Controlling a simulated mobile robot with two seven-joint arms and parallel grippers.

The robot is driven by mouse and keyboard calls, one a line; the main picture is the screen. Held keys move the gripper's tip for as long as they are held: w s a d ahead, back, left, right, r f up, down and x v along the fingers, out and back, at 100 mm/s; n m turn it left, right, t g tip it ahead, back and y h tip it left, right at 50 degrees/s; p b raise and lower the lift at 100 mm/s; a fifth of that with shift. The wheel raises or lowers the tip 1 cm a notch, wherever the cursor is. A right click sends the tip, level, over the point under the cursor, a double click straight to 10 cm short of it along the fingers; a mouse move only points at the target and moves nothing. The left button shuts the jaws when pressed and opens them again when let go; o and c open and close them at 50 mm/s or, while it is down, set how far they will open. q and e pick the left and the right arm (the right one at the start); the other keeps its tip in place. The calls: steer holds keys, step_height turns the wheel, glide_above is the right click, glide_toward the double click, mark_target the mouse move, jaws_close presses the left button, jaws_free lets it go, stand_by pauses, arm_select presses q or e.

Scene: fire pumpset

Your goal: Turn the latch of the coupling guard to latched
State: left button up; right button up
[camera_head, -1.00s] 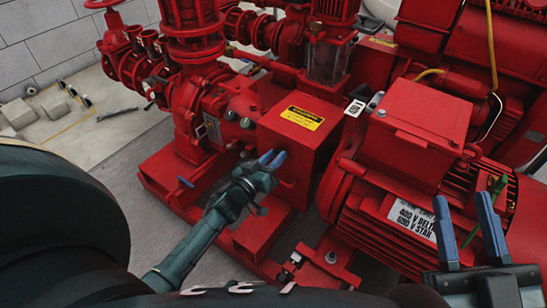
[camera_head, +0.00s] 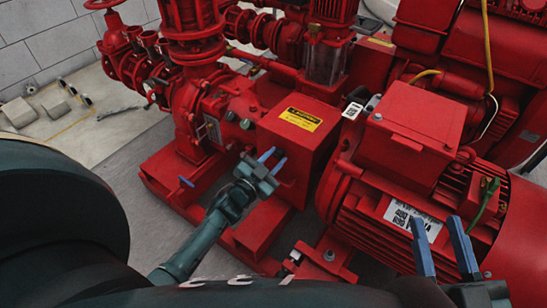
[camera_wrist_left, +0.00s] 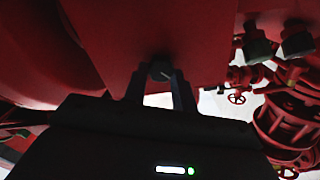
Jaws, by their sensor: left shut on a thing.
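The coupling guard (camera_head: 292,132) is a red box with a yellow warning label on top, in the middle of the head view. My left gripper (camera_head: 272,159) is at its near left side face, fingers pointing at the guard. In the left wrist view a small dark round knob, apparently the latch (camera_wrist_left: 160,70), sits on the red face between the fingertips of my left gripper (camera_wrist_left: 159,82). The gripper is shut on it. The latch's turned position cannot be read. My right gripper (camera_head: 442,232) is open and empty, in front of the motor.
The red motor (camera_head: 385,232) with its terminal box (camera_head: 415,118) stands right of the guard. Red pump pipework (camera_head: 195,60) rises at the left. A red base frame (camera_head: 165,180) runs below.

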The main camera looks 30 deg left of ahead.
arm_select(q)
steer(key=m, duration=0.6)
steer(key=shift+f, duration=0.1)
steer(key=shift+m, duration=1.2)
arm_select(e)
steer(key=shift+r+y, duration=0.3)
steer(key=shift+r, duration=0.1)
arm_select(q)
steer(key=shift+m+b, duration=0.3)
arm_select(e)
steer(key=shift+w+r, duration=0.1)
steer(key=shift+w, duration=0.05)
arm_select(q)
steer(key=o, duration=1)
steer(key=shift+d, duration=0.1)
steer(key=s+a+p, duration=0.2)
steer(key=s+p, duration=0.1)
steer(key=s, duration=1)
steer(key=shift+p, duration=0.3)
arm_select(e)
steer(key=shift+s+d+f+h, duration=0.2)
steer(key=shift+d+f+h, duration=0.1)
steer(key=shift+f+h, duration=0.2)
